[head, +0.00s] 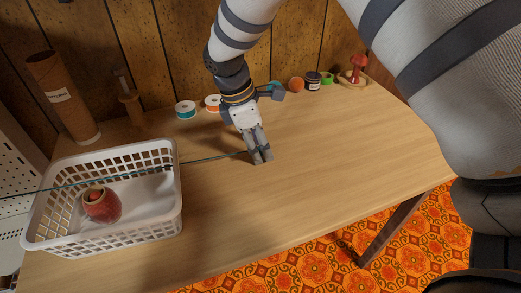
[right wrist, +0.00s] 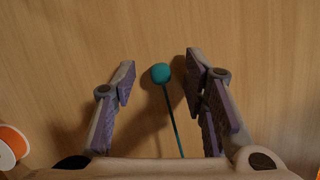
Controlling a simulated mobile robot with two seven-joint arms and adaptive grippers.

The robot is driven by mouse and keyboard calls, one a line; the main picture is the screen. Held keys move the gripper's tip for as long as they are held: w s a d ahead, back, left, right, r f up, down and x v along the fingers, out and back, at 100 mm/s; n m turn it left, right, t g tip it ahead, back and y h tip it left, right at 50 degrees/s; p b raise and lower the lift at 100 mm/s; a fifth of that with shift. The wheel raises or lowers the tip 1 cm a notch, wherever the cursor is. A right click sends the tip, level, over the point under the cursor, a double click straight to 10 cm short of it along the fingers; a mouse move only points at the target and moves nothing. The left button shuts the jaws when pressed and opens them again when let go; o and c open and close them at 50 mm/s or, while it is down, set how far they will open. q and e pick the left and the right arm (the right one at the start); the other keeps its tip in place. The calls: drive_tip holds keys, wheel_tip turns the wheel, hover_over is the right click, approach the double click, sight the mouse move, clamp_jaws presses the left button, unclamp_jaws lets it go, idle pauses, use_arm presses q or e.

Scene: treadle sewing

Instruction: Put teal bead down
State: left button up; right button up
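The teal bead (right wrist: 160,73) shows in the right wrist view, at the end of a thin teal cord (right wrist: 172,120). It sits between the open fingers of my right gripper (right wrist: 158,78), with a gap on both sides. It appears on or just above the wooden table; the exact height is unclear. In the head view my right gripper (head: 262,158) points down at the middle of the table, and its fingers hide the bead. The teal cord (head: 215,158) runs from the gripper leftward across the white basket. My left gripper is not in view.
The white basket (head: 110,232) holds a red pot (head: 101,205) at the left. A teal spool (head: 185,109), an orange spool (head: 212,103), an orange ball (head: 296,84) and a red mushroom-shaped object (head: 358,66) line the back. The table's (head: 300,190) front and right are clear.

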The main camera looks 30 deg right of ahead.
drive_tip(key=shift+r, duration=0.1)
drive_tip(key=c, duration=0.8)
drive_tip(key=shift+c, duration=0.2)
